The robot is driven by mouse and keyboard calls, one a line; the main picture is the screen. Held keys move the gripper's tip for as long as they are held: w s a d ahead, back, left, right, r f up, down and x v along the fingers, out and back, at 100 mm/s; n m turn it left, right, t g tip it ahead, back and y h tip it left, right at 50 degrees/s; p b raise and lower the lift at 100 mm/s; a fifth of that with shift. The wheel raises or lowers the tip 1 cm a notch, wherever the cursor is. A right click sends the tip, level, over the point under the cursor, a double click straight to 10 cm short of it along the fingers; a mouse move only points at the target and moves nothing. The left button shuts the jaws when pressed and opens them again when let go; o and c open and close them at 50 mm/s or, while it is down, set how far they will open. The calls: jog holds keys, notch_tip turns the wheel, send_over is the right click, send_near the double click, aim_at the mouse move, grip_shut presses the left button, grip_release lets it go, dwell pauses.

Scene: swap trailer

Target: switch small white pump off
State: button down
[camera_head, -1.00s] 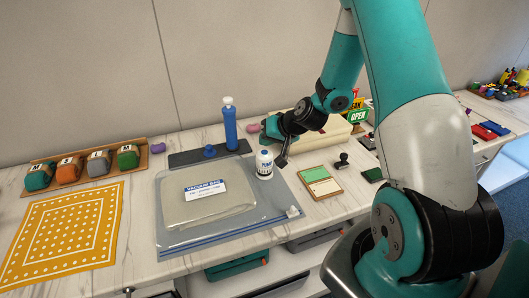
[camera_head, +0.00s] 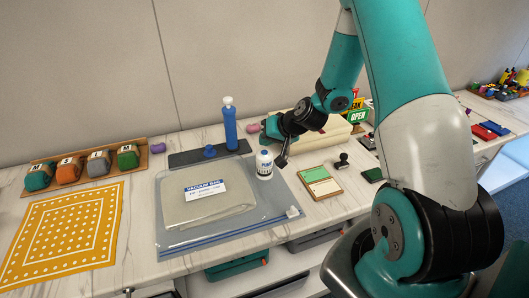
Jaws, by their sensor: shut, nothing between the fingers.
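The small white pump (camera_head: 264,164) stands upright on the vacuum bag's clear sheet, with a blue label on its side. My gripper (camera_head: 283,162) is just to the right of the pump's top, pointing down, with its fingers shut and nothing held. I cannot tell whether it touches the pump. The state of the pump's switch is too small to make out. The vacuum bag (camera_head: 181,210), with a white and blue label, lies flat under and to the left of the pump.
A tall blue hand pump (camera_head: 230,128) stands on a dark mat behind. A green and cream card (camera_head: 320,181) and a black stamp (camera_head: 342,161) lie to the right. Colored bundles on a tray (camera_head: 143,145) and a yellow dotted cloth (camera_head: 63,236) are at left. A cream box (camera_head: 334,133) stands behind my gripper.

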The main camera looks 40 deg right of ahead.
aim_at(266, 150)
dwell(0.3)
jog(key=shift+f+b, duration=0.5)
jog(key=shift+f+b, duration=0.4)
dwell(0.5)
jog(key=shift+r, duration=0.15)
jog(key=shift+r+p, duration=0.6)
jog(key=shift+r, duration=0.15)
jog(key=shift+r, duration=0.1)
jog(key=shift+r+p, duration=2.05)
jog(key=shift+r, duration=0.9)
